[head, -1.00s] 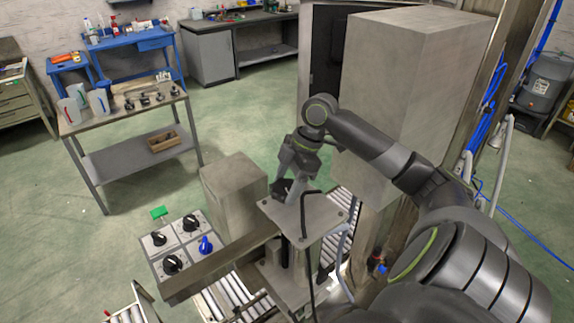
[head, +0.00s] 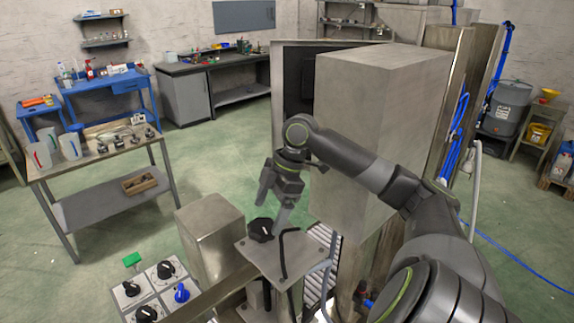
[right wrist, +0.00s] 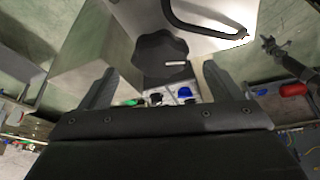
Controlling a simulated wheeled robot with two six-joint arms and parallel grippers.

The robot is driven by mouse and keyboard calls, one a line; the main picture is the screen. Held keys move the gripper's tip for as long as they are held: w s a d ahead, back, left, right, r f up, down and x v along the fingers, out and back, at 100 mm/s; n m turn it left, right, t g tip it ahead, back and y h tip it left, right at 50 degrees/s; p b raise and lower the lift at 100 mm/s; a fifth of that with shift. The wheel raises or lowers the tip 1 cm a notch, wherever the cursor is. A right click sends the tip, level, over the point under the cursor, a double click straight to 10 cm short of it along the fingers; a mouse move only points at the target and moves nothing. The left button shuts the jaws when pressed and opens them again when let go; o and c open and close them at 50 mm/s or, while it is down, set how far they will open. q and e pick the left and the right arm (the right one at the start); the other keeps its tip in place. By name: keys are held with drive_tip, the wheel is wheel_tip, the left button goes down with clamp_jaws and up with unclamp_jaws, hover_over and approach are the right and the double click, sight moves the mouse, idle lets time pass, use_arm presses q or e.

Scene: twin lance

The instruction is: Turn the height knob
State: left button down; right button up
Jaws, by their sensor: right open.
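A black lobed knob (head: 260,229) sits on a metal plate (head: 290,262) on top of a post; I take it for the height knob. The right wrist view shows the knob (right wrist: 160,55) with a white mark on its face. My right gripper (head: 272,205) is open and empty just above the knob, pointing down. In the right wrist view its fingers (right wrist: 158,72) stand apart, with the knob seen between and beyond them; contact is not visible. A dark jointed arm at the right of that view looks like my left one; its gripper (right wrist: 270,45) is too small to read.
A bent black rod (head: 283,250) stands on the plate close to the knob. A metal block (head: 211,238) is beside it, and a large grey cabinet (head: 375,130) rises behind my right arm. A panel of black knobs and a blue knob (head: 182,293) lies at lower left.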

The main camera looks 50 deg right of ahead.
drive_tip(key=b+v, duration=0.3)
drive_tip(key=v, duration=1)
drive_tip(key=shift+d+r, duration=0.2)
drive_tip(key=shift+r, duration=0.05)
drive_tip(key=shift+s, duration=0.1)
